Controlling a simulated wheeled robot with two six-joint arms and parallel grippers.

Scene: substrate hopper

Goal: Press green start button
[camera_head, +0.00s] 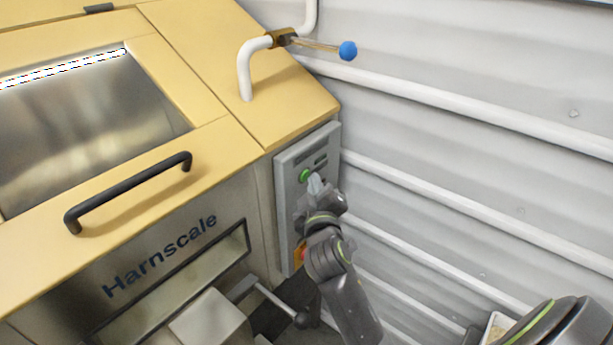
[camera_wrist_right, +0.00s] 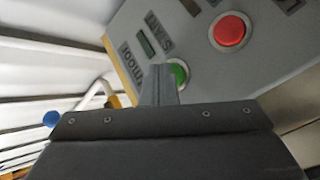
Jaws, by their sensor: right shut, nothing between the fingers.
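The green start button (camera_head: 304,175) is on the grey control panel (camera_head: 288,193) at the right end of the machine's front. In the right wrist view the green button (camera_wrist_right: 180,73) is partly covered by my fingertips. My right gripper (camera_head: 315,184) is shut and empty. Its tips are just right of and slightly below the button in the head view. In the wrist view the closed fingers (camera_wrist_right: 160,75) overlap the button's left side. I cannot tell whether they touch it. My left gripper is not in view.
A red button (camera_wrist_right: 230,30) sits on the same panel near the green one. A red and yellow control (camera_head: 299,253) is lower down. A black handle (camera_head: 128,192), a blue-knobbed valve lever (camera_head: 348,50) and a white corrugated wall (camera_head: 480,130) surround the panel.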

